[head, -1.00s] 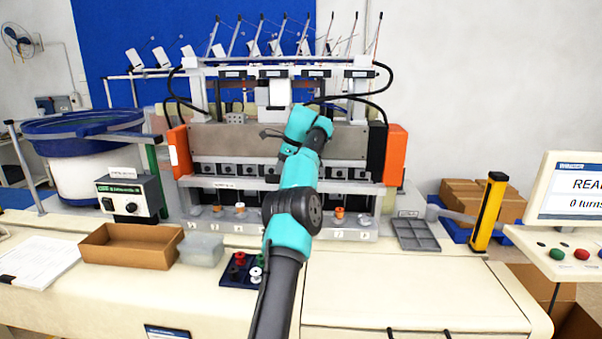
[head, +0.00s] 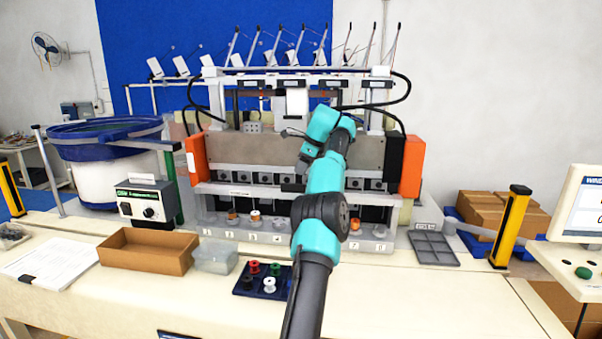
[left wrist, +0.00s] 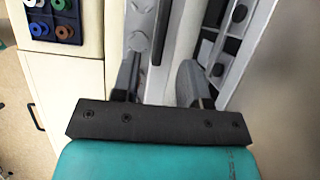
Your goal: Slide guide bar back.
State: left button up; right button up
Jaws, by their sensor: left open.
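A long pale bar (head: 275,193), which looks like the guide bar, runs across the front of the winding machine (head: 232,150), above the row of numbered stations. My left arm crosses in front of its middle-right part and hides some of it. My left gripper (head: 296,150) is above and behind the bar in the head view, its fingers partly hidden by my wrist. In the left wrist view the gripper (left wrist: 158,82) has its two dark fingers apart, over grey rails of the machine. I cannot tell whether either finger touches the bar.
A cardboard tray (head: 148,262), a clear bin (head: 215,258) and a dark bobbin tray (head: 243,288) stand in front, left of my arm. A grey divided tray (head: 433,250) and yellow post (head: 509,226) are to the right. The front-right tabletop is clear.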

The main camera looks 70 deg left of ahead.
aim_at(296, 184)
pick_arm(q)
jog(key=shift+w+d+f+g, duration=0.25)
jog(key=shift+w+g, duration=0.05)
jog(key=shift+w, duration=0.1)
jog(key=w+d+g+y, duration=0.1)
jog(key=w+d+g, duration=0.1)
jog(key=w, duration=0.1)
jog(key=w+d+g+y, duration=0.2)
jog(key=w, duration=0.2)
jog(key=w+d+g+y, duration=0.1)
jog(key=w+d+g, duration=0.1)
jog(key=w+d, duration=0.1)
jog(key=shift+w+r+g+y, duration=0.15)
jog(key=shift+w+g+y, duration=0.2)
jog(key=shift+g+y, duration=0.05)
jog(key=shift+s+a, duration=0.15)
jog(key=x, duration=1.7)
grip_shut()
